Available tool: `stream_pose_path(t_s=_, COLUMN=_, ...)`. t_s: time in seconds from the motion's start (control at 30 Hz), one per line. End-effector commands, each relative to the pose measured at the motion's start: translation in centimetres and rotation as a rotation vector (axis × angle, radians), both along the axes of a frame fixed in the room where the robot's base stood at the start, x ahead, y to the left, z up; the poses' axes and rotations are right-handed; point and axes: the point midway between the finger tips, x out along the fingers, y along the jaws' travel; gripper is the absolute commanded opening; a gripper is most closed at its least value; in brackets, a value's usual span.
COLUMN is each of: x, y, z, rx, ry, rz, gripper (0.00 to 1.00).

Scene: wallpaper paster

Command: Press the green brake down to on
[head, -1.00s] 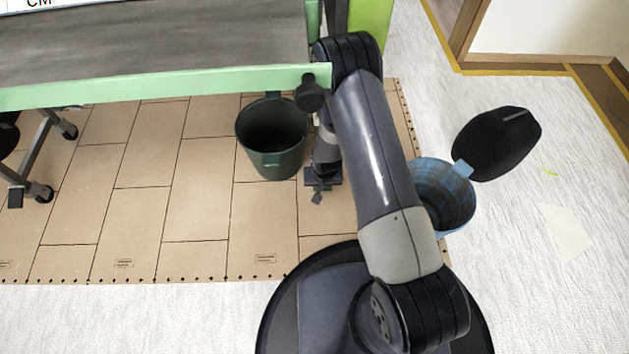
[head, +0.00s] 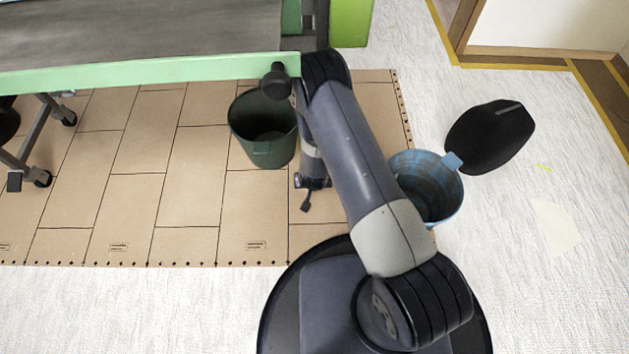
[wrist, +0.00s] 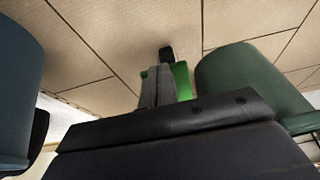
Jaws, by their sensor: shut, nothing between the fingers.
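In the wrist view my gripper (wrist: 157,88) is shut, its grey fingers together with nothing between them. A bright green part (wrist: 182,80), which looks like the brake, shows right behind and beside the fingers. Most of it is hidden by them, so I cannot tell its tilt or whether they touch it. A small black piece (wrist: 166,53) sticks out just beyond it. In the head view my arm reaches down beside the green-edged table (head: 150,70), and its lower end hangs over the brown floor mat. The brake cannot be made out there.
A dark green bucket (head: 265,150) stands just left of my arm's lower end; it also shows in the wrist view (wrist: 245,80). The white floor at far right is mostly clear.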

Motion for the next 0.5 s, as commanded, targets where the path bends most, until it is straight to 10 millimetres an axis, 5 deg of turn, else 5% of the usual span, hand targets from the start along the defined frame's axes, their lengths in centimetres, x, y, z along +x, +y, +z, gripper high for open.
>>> stream_pose_path(t_s=0.5, x=-0.04, y=-0.02, z=-0.67, rx=0.000, ry=0.001, rz=0.000, gripper=0.00)
